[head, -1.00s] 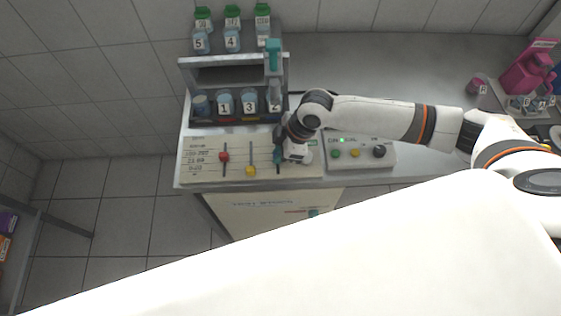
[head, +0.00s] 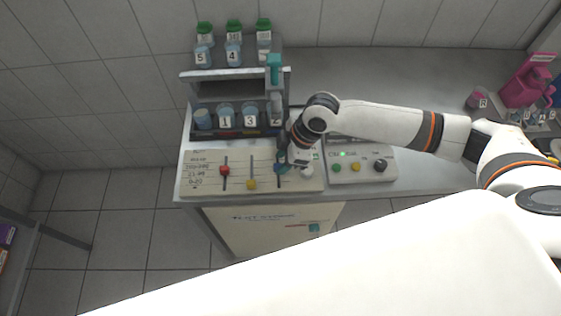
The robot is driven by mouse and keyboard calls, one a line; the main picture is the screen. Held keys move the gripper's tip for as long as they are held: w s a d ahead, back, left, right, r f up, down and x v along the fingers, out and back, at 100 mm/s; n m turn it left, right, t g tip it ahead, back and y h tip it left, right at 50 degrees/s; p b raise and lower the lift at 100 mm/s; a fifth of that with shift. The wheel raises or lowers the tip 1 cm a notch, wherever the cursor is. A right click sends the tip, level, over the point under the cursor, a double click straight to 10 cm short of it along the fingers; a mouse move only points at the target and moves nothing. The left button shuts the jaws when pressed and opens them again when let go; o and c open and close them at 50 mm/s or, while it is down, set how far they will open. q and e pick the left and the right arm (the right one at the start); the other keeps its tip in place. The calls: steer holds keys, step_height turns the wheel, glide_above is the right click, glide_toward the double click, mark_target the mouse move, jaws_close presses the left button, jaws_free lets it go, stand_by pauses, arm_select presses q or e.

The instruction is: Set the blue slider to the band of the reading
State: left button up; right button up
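The slider panel (head: 208,187) lies on the front of the counter, with a printed table at its left that is too small to read. The red slider (head: 225,170) and the yellow slider (head: 251,184) stand in their slots. The blue slider (head: 280,168) is in the rightmost slot, level with the red one and partly hidden by my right gripper. My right gripper (head: 284,161) is down at the blue slider, at its upper right. Its fingers are too small and covered to show whether they are shut on it. My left gripper is not in view.
A grey rack (head: 235,73) with numbered jars stands behind the panel. A control box (head: 360,171) with a green light, buttons and a black knob is to the right. Pink equipment (head: 527,85) stands at the far right. The counter behind my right arm is clear.

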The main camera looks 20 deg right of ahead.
steer(key=b+v, duration=0.1)
steer(key=v, duration=0.9)
steer(key=shift+f, duration=0.2)
